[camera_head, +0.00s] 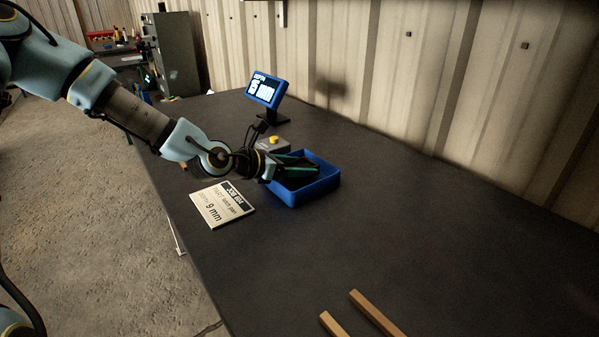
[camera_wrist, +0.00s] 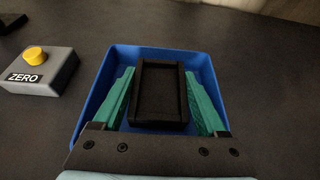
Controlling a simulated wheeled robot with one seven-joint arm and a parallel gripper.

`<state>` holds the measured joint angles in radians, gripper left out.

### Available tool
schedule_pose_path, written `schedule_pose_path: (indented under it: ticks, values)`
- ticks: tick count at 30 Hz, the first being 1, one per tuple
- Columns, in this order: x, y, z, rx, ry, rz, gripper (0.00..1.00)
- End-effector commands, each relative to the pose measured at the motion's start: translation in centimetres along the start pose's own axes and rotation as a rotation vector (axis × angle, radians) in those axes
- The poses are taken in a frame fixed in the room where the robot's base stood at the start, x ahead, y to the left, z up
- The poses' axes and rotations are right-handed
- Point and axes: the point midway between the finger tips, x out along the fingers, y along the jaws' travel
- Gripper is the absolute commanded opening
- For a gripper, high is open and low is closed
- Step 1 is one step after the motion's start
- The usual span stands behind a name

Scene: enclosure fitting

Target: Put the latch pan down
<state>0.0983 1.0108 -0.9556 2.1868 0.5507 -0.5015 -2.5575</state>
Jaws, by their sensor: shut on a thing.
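The latch pan (camera_wrist: 160,92) is a black rectangular shallow pan with raised walls. In the wrist view it lies between the two green fingers of my gripper (camera_wrist: 160,74), which is shut on it. A blue tray (camera_wrist: 103,58) surrounds the pan and fingers in that view. In the head view my gripper (camera_head: 298,162) is over the blue tray (camera_head: 315,190), and the pan is hard to make out between the fingers. I cannot tell whether the pan touches the tray floor.
A grey box with a yellow ZERO button (camera_wrist: 36,70) stands left of the tray. A blue depth display (camera_head: 266,90) stands behind. A job card (camera_head: 222,204) reading latch pan, 9 mm lies in front. Wooden strips (camera_head: 376,314) lie at the near edge. The table's right side is clear.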

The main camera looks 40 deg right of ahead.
Motion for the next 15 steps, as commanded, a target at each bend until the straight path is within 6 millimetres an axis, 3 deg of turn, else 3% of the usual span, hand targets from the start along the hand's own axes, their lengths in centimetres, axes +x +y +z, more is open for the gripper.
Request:
schedule_pose_path:
  ticks: [4, 15]
  values:
    - [0.7, 0.0, -1.4, 0.001, -0.001, 0.000, 0.03]
    - [0.8, 0.0, -1.8, 0.000, -0.002, 0.001, 0.03]
